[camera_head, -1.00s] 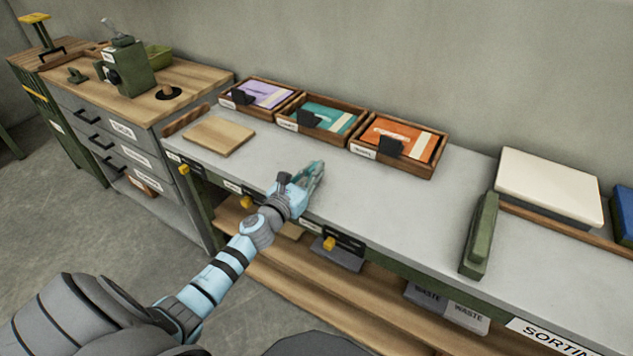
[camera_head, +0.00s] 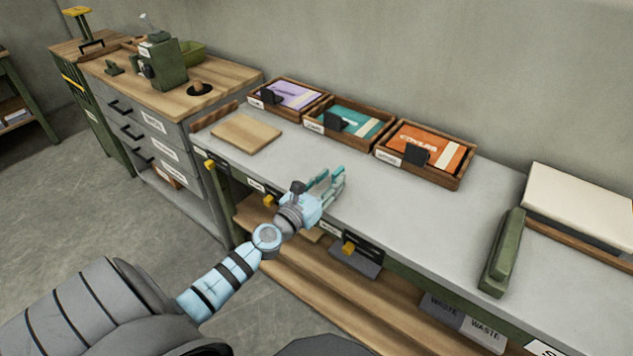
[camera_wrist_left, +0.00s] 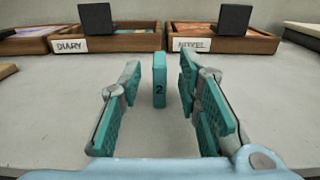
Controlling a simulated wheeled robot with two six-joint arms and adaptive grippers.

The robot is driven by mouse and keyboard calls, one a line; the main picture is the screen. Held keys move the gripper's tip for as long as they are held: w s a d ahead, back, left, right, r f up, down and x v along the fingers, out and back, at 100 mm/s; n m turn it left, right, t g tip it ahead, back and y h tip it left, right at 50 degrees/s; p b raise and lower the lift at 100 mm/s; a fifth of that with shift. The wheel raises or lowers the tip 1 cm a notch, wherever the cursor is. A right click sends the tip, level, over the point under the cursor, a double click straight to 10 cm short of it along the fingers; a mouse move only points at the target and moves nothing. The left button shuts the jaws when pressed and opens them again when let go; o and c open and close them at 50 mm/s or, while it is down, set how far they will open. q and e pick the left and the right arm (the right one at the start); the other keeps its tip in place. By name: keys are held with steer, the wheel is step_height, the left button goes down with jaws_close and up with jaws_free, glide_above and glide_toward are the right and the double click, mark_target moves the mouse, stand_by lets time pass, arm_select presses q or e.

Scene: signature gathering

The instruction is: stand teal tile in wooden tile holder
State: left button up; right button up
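A small upright teal tile (camera_wrist_left: 159,82) marked "2" stands on the grey bench top. In the left wrist view it is between the two teal-padded fingers of my left gripper (camera_wrist_left: 161,72), near their tips, with a gap on each side. My left gripper also shows in the head view (camera_head: 327,183), open over the front part of the bench. In the head view the tile is hard to tell from the teal fingers. A brown wooden strip (camera_head: 215,113) at the bench's left end may be the tile holder; I cannot be sure. My right gripper is not in view.
Wooden trays with purple (camera_head: 290,96), teal (camera_head: 348,122) and orange (camera_head: 430,148) contents line the back. A flat wooden board (camera_head: 246,133) lies at left. A green stapler-like object (camera_head: 502,252) and a cream pad (camera_head: 580,203) stand at right. The bench between is clear.

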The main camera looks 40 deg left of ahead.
arm_select(q)
steer(key=s+b, duration=0.2)
steer(key=s, duration=0.6)
steer(key=shift+s, duration=0.35)
steer(key=shift+f, duration=0.15)
